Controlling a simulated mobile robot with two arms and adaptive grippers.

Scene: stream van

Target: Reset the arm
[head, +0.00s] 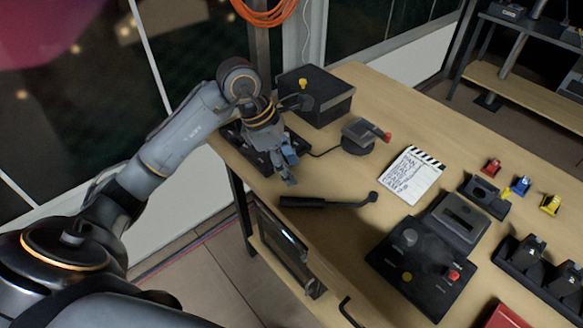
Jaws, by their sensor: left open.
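My left arm comes in from the left and reaches over the left end of the wooden table (335,232). My left gripper (286,172) is open and points down above the table's left edge. A small blue piece (291,154) shows close by the fingers; I cannot tell whether it touches them. A dark tray (297,140) lies under and behind the gripper, partly hidden by it. My right gripper does not show.
A black box (316,97) with a yellow knob stands behind the gripper. A black handle-like tool (325,202), a clapperboard (411,176), a grey device with a red knob (362,135) and a black control panel (420,266) lie to the right. Orange cable (264,13) hangs above.

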